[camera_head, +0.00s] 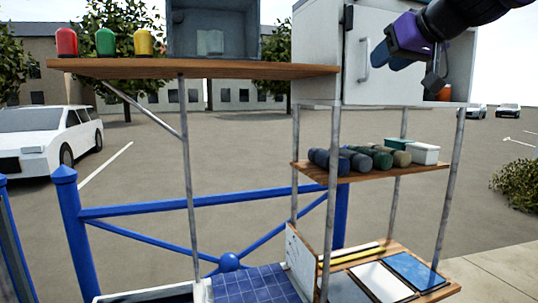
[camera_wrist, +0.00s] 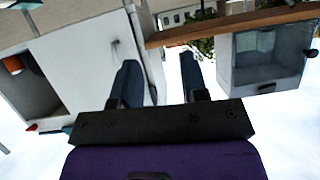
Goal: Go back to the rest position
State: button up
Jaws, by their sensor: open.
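My gripper (camera_head: 405,72) is at the upper right of the head view, in front of the white cabinet (camera_head: 325,60). It also shows in the wrist view (camera_wrist: 158,72), where its two dark fingers stand apart with nothing between them. My purple wrist is behind the fingers. The cabinet's door with its upright handle (camera_head: 364,59) is left of my gripper and looks shut. An orange object (camera_head: 445,92) sits in the cabinet's open right-hand part, partly hidden by my gripper.
A wooden shelf (camera_head: 200,69) carries red, green and yellow containers and a grey open box (camera_head: 214,30). A lower shelf (camera_head: 345,174) holds several dark rolls and small boxes. Metal posts (camera_head: 333,200) and a blue railing (camera_head: 130,210) stand below. Flat panels lie on the bottom board (camera_head: 440,292).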

jog(key=s+d+f+m+g+h, duration=0.1)
jog(key=s+d+f+g+h, duration=0.1)
jog(key=s+f, duration=1)
jog(key=s+d+f+m+g+h, duration=0.2)
jog(key=s+d+f+g, duration=0.2)
jog(key=s+f, duration=0.9)
jog(key=shift+s+d+f+g+h, duration=0.25)
jog(key=shift+f+g, duration=0.25)
jog(key=shift+f, duration=0.4)
jog(key=shift+w, duration=0.15)
jog(key=shift+c, duration=0.3)
